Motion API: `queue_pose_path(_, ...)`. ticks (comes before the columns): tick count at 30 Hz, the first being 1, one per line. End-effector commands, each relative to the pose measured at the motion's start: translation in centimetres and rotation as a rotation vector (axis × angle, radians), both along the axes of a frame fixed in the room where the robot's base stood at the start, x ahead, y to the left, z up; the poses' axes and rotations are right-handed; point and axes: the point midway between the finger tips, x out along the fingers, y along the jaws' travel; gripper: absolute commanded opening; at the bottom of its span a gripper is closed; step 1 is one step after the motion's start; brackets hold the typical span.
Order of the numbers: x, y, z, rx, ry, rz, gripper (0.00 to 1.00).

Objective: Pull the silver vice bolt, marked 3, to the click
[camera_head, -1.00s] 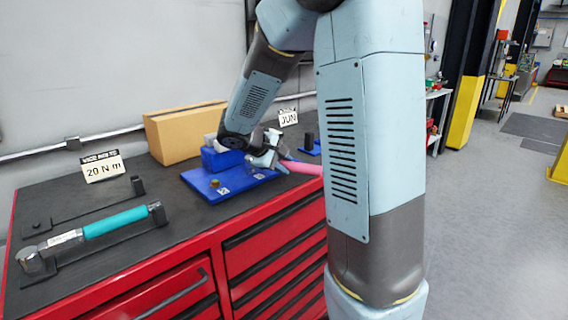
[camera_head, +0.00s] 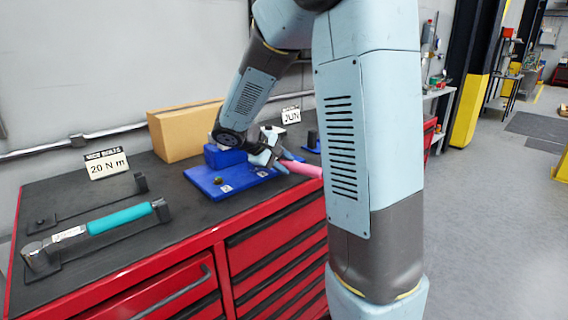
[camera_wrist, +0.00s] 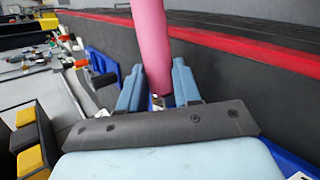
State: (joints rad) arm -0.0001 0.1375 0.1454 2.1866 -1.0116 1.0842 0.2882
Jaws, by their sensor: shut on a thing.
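My gripper (camera_head: 263,154) is over the bench by the blue vice fixture (camera_head: 214,184). Its light blue fingers (camera_wrist: 158,92) are shut on a pink-handled wrench, seen in the wrist view (camera_wrist: 152,45). The pink handle (camera_head: 303,170) also shows in the head view, sticking out right toward the bench's front edge and passing behind my arm. A small brass-coloured bolt (camera_head: 219,181) sits on the fixture's near left part. The silver bolt marked 3 cannot be made out; the wrench head's seat is hidden by my gripper and arm.
A teal-handled torque wrench (camera_head: 120,218) lies in black holders at the front left. A "20 N m" sign (camera_head: 107,163) and a cardboard box (camera_head: 185,130) stand behind. A "JUN" sign (camera_head: 291,115) stands further back. The red drawer cabinet (camera_head: 270,240) bounds the bench.

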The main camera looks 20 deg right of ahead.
Motion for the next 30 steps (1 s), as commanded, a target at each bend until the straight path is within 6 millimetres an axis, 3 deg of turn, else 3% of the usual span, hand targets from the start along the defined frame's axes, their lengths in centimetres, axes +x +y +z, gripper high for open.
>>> queue_pose_path(30, -0.7, 1.7, 0.1, 0.000, -0.003, -0.155, 0.00)
